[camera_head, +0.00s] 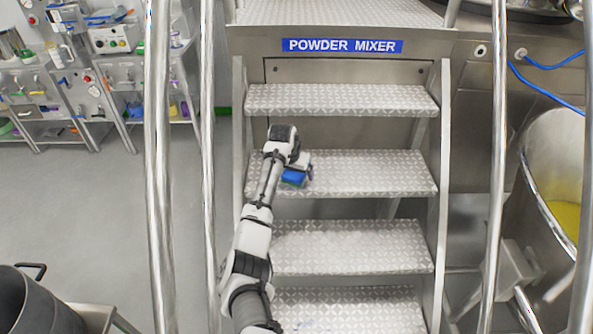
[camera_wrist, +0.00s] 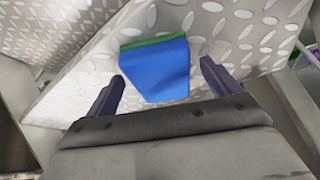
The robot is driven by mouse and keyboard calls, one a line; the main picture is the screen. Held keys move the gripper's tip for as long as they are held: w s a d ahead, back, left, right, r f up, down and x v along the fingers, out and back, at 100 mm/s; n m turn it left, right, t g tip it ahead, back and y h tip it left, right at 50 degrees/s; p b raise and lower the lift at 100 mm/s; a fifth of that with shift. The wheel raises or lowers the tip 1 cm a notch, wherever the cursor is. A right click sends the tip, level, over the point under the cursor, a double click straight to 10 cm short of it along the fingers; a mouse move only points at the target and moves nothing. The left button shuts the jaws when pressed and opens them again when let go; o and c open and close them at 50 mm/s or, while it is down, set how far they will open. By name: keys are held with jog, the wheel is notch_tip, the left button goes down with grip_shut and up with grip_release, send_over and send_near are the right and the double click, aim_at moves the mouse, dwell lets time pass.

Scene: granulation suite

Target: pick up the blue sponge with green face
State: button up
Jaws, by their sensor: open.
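The blue sponge with a green face (camera_head: 294,177) lies on a metal stair tread, partly hidden by my gripper in the head view. In the wrist view the sponge (camera_wrist: 156,72) shows its blue body, with a green strip along its far edge. My gripper (camera_wrist: 165,77) is open, with one dark finger on each side of the sponge. Gaps show between the sponge and both fingers, wider on the right. In the head view my gripper (camera_head: 302,168) is over the left part of the tread.
The patterned stair tread (camera_head: 385,172) is clear to the right. Metal handrails (camera_head: 208,180) flank the stairs, under a "POWDER MIXER" sign (camera_head: 342,46). A steel drum with yellow contents (camera_head: 540,160) stands at the right. Shelving (camera_head: 60,95) stands at the far left.

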aim_at(295, 172)
jog(key=c, duration=1.1)
jog(key=shift+r, duration=0.15)
notch_tip(295, 172, up, 20)
jog(key=b, duration=0.5)
